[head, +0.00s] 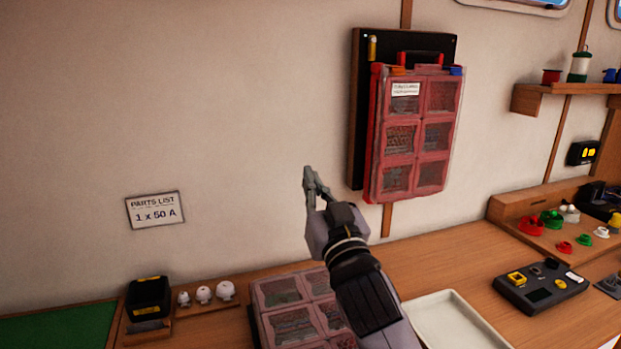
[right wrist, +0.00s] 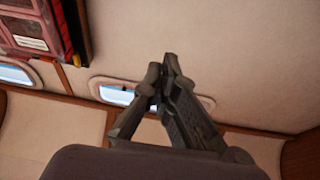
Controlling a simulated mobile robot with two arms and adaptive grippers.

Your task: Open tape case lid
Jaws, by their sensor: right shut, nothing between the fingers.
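A red case (head: 417,130) with a clear, windowed lid hangs upright on a black board on the wall, its lid shut. A small label near its top is too small to read. A similar red case (head: 272,294) lies on the table, partly hidden behind my right arm. I cannot tell which is the tape case. My right gripper (head: 309,177) is shut and empty, in the air left of the wall case and apart from it. In the right wrist view its fingers (right wrist: 163,68) are together, and part of a red case (right wrist: 32,30) shows at upper left. My left gripper is not in view.
A white tray (head: 455,325) lies on the table right of my arm. A black bin (head: 148,297) and small white parts stand at left. A dark device (head: 541,286) and colored parts are at right. The wall around the parts list sign (head: 155,209) is clear.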

